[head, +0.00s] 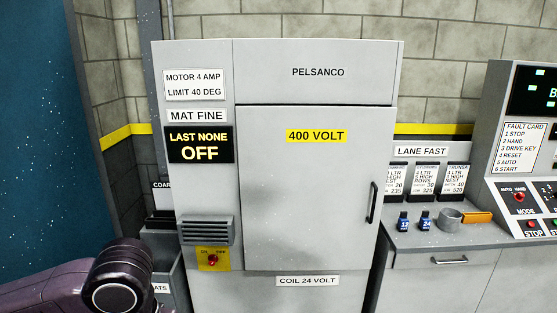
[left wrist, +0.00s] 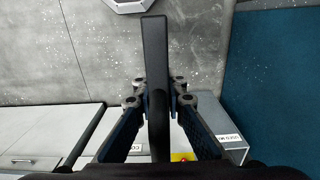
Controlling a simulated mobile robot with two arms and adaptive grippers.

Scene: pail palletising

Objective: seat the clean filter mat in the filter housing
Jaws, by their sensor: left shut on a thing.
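My left gripper (left wrist: 158,100) is shut on a dark, narrow piece (left wrist: 154,50) in the left wrist view. The piece looks like a mat seen edge-on and juts out past the fingertips. I cannot tell whether it is the clean filter mat. In the head view, a grey louvred cover (head: 207,231) sits low on the left of the cabinet, probably the filter housing front. Its inside is hidden. A sign above reads MAT FINE (head: 197,116). Only my left arm, not its gripper, shows at lower left in the head view. My right gripper is out of view.
The large cabinet door (head: 315,190) is shut. Dark items (head: 160,220) lie on a shelf left of the cabinet, above a grey bin (head: 160,271). A counter (head: 445,240) stands at right.

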